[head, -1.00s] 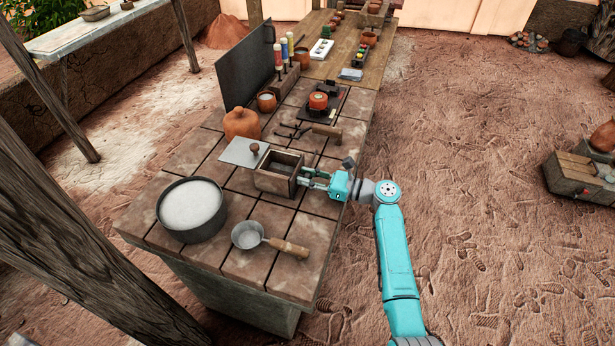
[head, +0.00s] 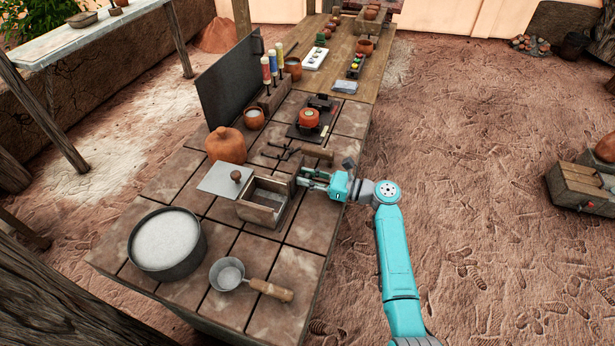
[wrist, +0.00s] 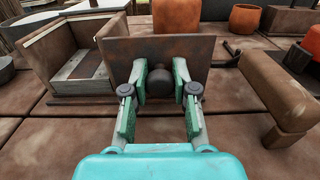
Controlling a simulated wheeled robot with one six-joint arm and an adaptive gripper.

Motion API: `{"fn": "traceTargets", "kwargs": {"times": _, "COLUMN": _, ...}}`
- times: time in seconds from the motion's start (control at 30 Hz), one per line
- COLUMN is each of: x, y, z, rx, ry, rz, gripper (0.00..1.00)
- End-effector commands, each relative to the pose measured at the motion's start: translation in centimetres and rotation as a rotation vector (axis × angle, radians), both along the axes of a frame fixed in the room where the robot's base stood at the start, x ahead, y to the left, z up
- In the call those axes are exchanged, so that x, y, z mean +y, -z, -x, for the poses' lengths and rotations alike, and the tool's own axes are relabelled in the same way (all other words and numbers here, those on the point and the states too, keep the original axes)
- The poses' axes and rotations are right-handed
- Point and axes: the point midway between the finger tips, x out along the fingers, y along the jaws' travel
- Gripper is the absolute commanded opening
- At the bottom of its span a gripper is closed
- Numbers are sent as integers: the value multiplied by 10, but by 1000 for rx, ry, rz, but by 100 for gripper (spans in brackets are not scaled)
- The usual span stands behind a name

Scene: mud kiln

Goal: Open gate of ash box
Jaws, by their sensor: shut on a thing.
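The ash box (head: 259,212) is a small open-topped wooden box on the tiled bench; it also shows in the wrist view (wrist: 48,62) at the left. Its gate (wrist: 195,48) is a brown upright panel, now mostly to the right of the box opening in the wrist view, its left edge close to the box. My gripper (wrist: 160,76) is shut on the dark round knob (wrist: 162,90) of the gate. In the head view my gripper (head: 304,180) is at the far right corner of the box. The box's side opening shows a pale interior.
A grey lid (head: 220,181) with a knob lies left of the box. A pot of white powder (head: 166,240) and a ladle (head: 228,275) are nearer. A wooden-handled tool (head: 316,153) lies close beyond my gripper; it shows right in the wrist view (wrist: 275,85).

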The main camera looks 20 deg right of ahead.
Motion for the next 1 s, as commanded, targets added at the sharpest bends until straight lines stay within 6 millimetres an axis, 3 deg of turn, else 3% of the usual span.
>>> {"fn": "traceTargets", "kwargs": {"times": 0.03, "x": 0, "y": 0, "z": 0, "rx": 0, "ry": -1, "rz": 0, "gripper": 0}}
{"fn": "traceTargets", "kwargs": {"times": 0.07, "x": 0, "y": 0, "z": 0, "rx": 0, "ry": -1, "rz": 0, "gripper": 32}}
{"fn": "traceTargets", "kwargs": {"times": 0.13, "x": 0, "y": 0, "z": 0, "rx": 0, "ry": -1, "rz": 0, "gripper": 50}}
{"fn": "traceTargets", "kwargs": {"times": 0.17, "x": 0, "y": 0, "z": 0, "rx": 0, "ry": 0, "rz": 0, "gripper": 52}}
{"fn": "traceTargets", "kwargs": {"times": 0.57, "x": -6, "y": 0, "z": 3, "rx": 0, "ry": 2, "rz": 0, "gripper": 52}}
{"fn": "traceTargets", "kwargs": {"times": 1.0, "x": -70, "y": 0, "z": 49, "rx": 0, "ry": 4, "rz": 0, "gripper": 52}}
